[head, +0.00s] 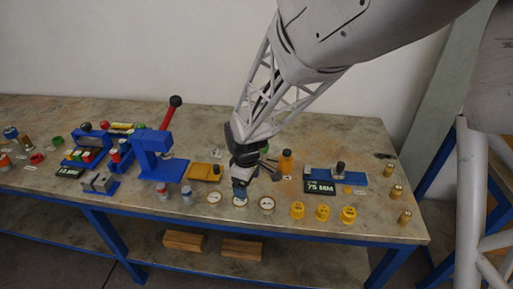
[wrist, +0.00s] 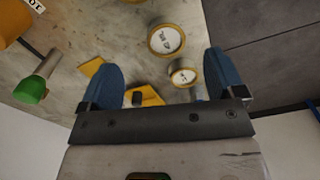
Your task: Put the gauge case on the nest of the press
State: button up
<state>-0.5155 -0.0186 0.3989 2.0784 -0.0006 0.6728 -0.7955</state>
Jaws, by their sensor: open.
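Several round brass-rimmed gauges with white faces lie near the bench's front edge, and these look like the gauge cases: a left one (head: 213,197), a middle one (head: 240,202) partly under my gripper, and a right one (head: 267,204). My gripper (head: 240,190) is open and points down above the middle one. In the wrist view my blue fingertips (wrist: 160,78) are apart, with a smaller gauge (wrist: 184,74) near the right finger and a larger one (wrist: 166,40) beyond.
A yellow tray (head: 204,172) lies between press and gripper. Coloured parts crowd the left; the back right is clear.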

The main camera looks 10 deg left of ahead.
aim_at(241, 202)
jog(key=shift+a+f+n, duration=0.4)
jog(key=shift+a+f, duration=0.5)
jog(key=shift+a, duration=0.05)
jog(key=shift+f, duration=1.35)
jog(key=shift+w+a+f, duration=0.1)
jog(key=shift+f, duration=1.2)
jog(key=shift+w+f, duration=0.1)
jog(key=shift+f, duration=1.15)
